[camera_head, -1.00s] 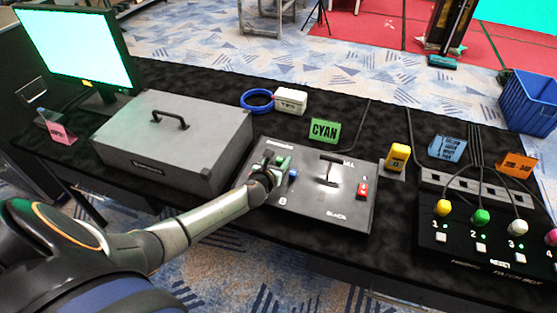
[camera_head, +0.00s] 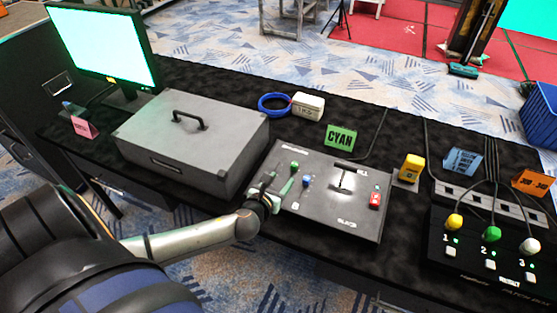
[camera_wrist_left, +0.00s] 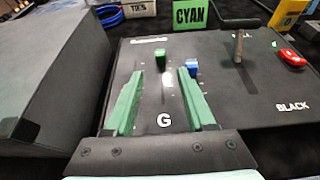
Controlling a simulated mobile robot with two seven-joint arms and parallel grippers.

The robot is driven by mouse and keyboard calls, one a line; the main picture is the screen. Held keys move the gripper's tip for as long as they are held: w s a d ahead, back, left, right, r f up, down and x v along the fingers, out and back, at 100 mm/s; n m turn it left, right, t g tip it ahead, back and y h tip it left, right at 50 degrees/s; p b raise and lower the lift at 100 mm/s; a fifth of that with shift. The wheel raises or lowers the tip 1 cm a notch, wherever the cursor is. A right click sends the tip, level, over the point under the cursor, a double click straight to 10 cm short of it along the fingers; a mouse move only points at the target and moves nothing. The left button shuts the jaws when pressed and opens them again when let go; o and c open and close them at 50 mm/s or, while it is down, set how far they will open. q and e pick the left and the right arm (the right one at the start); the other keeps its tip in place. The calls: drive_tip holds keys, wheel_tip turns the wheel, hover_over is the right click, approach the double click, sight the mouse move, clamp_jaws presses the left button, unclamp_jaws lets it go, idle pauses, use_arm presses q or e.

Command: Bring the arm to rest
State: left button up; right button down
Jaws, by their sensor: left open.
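My left gripper (camera_head: 277,185) is at the left edge of the grey switcher panel (camera_head: 330,218). Its two green fingers (camera_wrist_left: 160,105) are apart and empty in the left wrist view, over the panel's letter G. Beyond the fingertips stand a green knob (camera_wrist_left: 160,60) and a blue knob (camera_wrist_left: 192,67); I see no contact with either. The panel also carries a T-shaped lever (camera_head: 343,176) and a red switch (camera_head: 375,199). My left arm comes in from the lower left. My right gripper is not in view.
A grey case (camera_head: 190,148) with a black handle stands left of the panel. A monitor (camera_head: 103,45) is at the far left. A green CYAN card (camera_head: 341,137), a yellow device (camera_head: 411,167) and a patch box (camera_head: 478,262) stand behind and to the right on the black table.

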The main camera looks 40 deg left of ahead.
use_arm(q)
drive_tip(key=shift+s+d+r, duration=0.1)
drive_tip(key=shift+s+r, duration=0.15)
drive_tip(key=shift+s, duration=0.25)
drive_tip(key=shift+s+d+n, duration=0.2)
drive_tip(key=shift+s+n, duration=0.05)
drive_tip(key=shift+n, duration=0.45)
drive_tip(key=s+d+r+n+g+h, duration=0.15)
drive_tip(key=s+d+n+g, duration=0.35)
drive_tip(key=s+n, duration=0.8)
drive_tip(key=s+d+r+n+g+h, duration=0.15)
drive_tip(key=s+d+n+g, duration=0.6)
drive_tip(key=n, duration=0.95)
wheel_tip(320, 180, down, 12)
drive_tip(key=w+d+t+h, duration=0.2)
drive_tip(key=t, duration=0.6)
drive_tip(key=shift+w+d, duration=0.3)
drive_tip(key=shift+w, duration=0.1)
